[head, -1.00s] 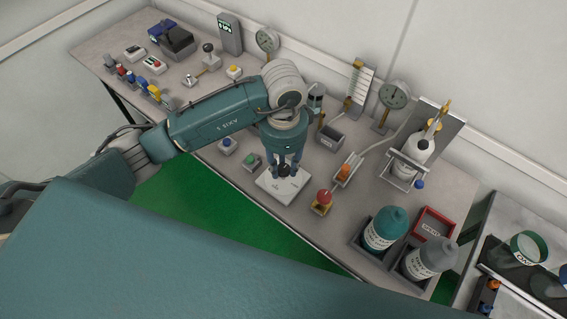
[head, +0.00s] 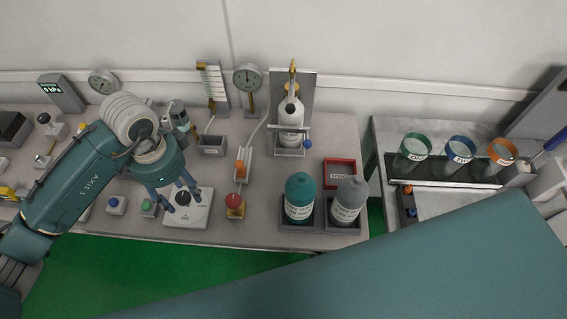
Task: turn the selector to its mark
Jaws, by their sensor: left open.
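The selector is a dark knob (head: 183,198) on a white square base plate (head: 189,218) near the front edge of the bench. My left gripper (head: 183,204) comes in from the left and points down over the plate. Its fingers are open and apart, one on either side of the knob in the picture. I cannot tell whether they touch it. The fingers partly cover the knob, so its pointer and the mark are too small or hidden to read. My right gripper is not in view.
A teal bottle (head: 299,198) and a grey bottle (head: 348,200) are further right. Gauges and a small bin stand behind.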

